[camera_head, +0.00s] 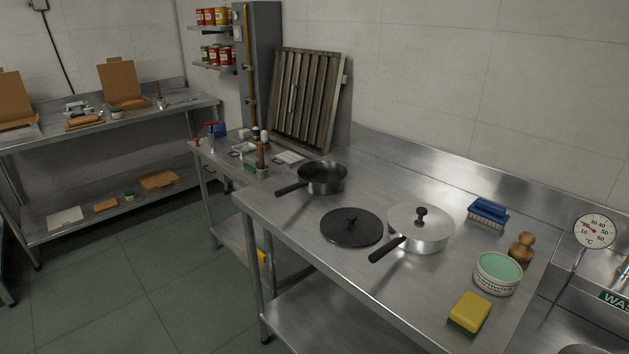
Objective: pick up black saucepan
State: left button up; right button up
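A black saucepan (322,178) stands upright, without a lid, on the steel table (375,184) near its left end. Its black handle (291,188) points left and slightly toward the table's front edge. Neither of my grippers shows in the head view.
A blue brush (487,213), a wooden-knobbed brush (522,247), a green-topped tub (497,273) and a yellow sponge (469,312) are at the table's right. A dial thermometer (594,231) stands beyond. A slatted metal panel (305,97) leans behind the black saucepan. Bare tabletop lies behind the lid.

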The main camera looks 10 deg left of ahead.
aim_at(320, 178)
jog(key=i+j+z, duration=0.1)
jog(key=j, duration=0.25)
jog(key=i+j, duration=0.15)
jog(key=j, duration=0.2)
jog(key=i+j+z, duration=0.15)
jog(key=j, duration=0.2)
jog(key=i+j+z, duration=0.1)
jog(key=j, duration=0.25)
jog(key=i+j+z, duration=0.1)
jog(key=j, duration=0.3)
